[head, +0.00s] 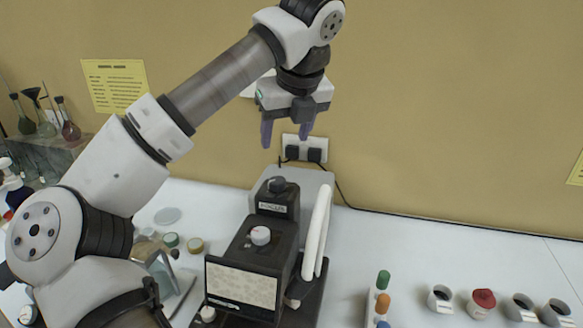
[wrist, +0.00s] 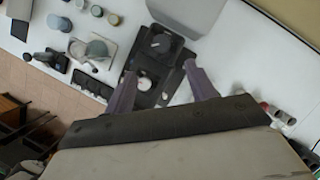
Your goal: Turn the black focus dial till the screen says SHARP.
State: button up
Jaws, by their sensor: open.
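The black focus dial (head: 277,184) sits on top of a dark block labelled FOCUS at the back of the analysis device (head: 283,238). In the wrist view the dial (wrist: 160,42) shows beyond the fingertips. The screen (head: 242,286) on the device's front shows a pale speckled picture; the small text under it is too small to read. My gripper (head: 286,135) is open and empty, pointing down, well above the dial. Its two purple fingers also show in the wrist view (wrist: 160,74), spread apart over the device.
A white-topped dial (head: 260,236) stands in front of the focus block, and a white curved arm (head: 316,232) rises at its right. Right are capped vials (head: 383,280) and several small cups (head: 440,298). A wall socket (head: 304,149) is behind. Jars (head: 171,240) and glassware stand left.

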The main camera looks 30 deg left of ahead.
aim_at(278, 180)
jog(key=x, duration=0.6)
jog(key=b+x, duration=0.1)
jog(key=x, duration=0.6)
jog(key=shift+d+f, duration=0.15)
jog(key=shift+d, duration=0.05)
jog(key=c, duration=1)
jog(key=shift+m+b, duration=0.3)
jog(key=shift+b, duration=0.25)
